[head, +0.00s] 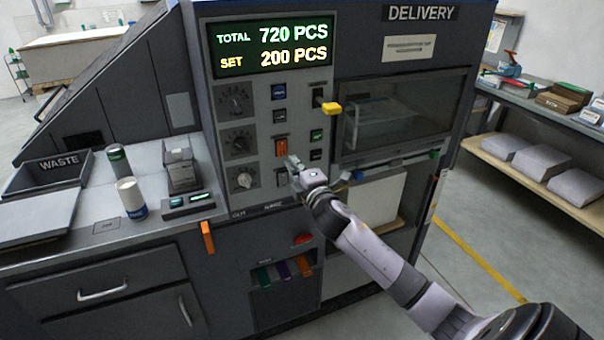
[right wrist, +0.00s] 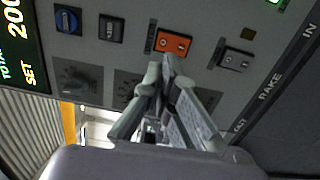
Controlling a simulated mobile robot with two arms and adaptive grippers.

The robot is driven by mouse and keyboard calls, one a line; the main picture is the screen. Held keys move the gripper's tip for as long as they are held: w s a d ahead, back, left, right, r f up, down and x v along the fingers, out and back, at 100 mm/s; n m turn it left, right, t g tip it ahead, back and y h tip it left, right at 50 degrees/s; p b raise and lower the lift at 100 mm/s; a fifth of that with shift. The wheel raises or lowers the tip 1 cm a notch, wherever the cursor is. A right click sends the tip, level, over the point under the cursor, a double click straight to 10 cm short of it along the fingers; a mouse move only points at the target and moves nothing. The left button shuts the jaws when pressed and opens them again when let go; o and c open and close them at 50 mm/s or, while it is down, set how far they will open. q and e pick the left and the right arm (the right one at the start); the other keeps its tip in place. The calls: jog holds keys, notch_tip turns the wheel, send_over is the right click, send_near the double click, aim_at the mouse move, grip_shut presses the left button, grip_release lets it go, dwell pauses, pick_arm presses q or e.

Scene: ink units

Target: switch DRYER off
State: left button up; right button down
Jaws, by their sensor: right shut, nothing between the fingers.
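No label reading DRYER is legible in either view. My right gripper (head: 292,162) is shut and empty, its tips at the panel just below the orange switch. In the right wrist view my right gripper (right wrist: 168,62) has its tips close to the edge of the orange switch (right wrist: 173,42); I cannot tell whether they touch. The dark switch (right wrist: 236,58) lies to the right there. My left gripper is not in view.
Several knobs (head: 238,142) sit left of the switches. A yellow-handled lever (head: 331,109) sticks out at upper right, near a glass delivery window (head: 400,115). A ledge (head: 110,225) with a waste bin (head: 85,172) lies left.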

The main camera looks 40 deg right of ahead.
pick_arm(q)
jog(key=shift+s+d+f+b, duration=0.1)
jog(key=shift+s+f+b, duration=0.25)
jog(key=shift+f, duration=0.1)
pick_arm(e)
jog(key=v, duration=0.2)
jog(key=r+v, duration=0.1)
jog(key=v, duration=0.2)
jog(key=shift+a+r, duration=0.1)
jog(key=shift+a, duration=0.05)
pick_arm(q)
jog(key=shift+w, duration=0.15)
